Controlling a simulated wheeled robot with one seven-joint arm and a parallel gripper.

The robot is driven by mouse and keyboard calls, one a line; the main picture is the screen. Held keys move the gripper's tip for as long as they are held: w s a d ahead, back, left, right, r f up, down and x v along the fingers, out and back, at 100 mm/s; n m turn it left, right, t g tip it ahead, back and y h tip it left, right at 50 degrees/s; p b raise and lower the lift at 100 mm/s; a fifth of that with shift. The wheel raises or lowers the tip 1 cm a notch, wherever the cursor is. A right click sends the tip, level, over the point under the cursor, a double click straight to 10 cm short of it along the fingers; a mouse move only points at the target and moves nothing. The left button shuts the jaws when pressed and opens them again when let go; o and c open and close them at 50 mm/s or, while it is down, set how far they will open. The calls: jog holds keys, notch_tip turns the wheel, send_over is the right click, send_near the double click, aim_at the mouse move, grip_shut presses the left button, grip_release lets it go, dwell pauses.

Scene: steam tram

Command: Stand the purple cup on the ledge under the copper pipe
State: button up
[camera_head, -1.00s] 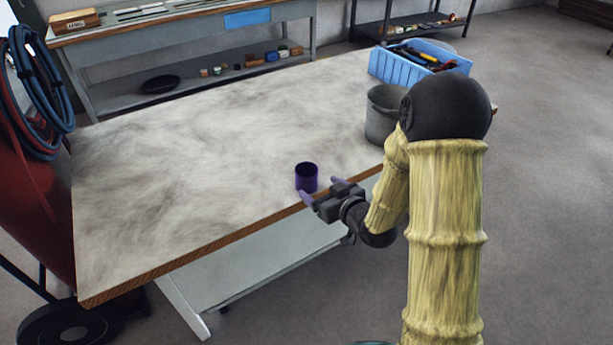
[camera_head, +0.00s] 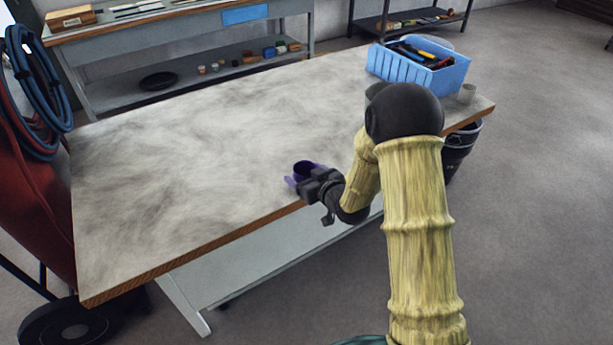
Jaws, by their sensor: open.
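I cannot make out a copper pipe or a ledge under one.
A dark bucket (camera_head: 460,145) is beyond the right edge. Blue hoses (camera_head: 40,95) hang at left. The table's left and middle are clear.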

jog(key=shift+w+a+f, duration=0.15)
jog(key=shift+w+a, duration=0.05)
jog(key=shift+s, duration=0.1)
jog(key=c, duration=1.2)
jog(key=shift+o, duration=0.2)
jog(key=shift+r, duration=0.2)
notch_tip(320, 180, up, 10)
jog(key=shift+f, duration=0.1)
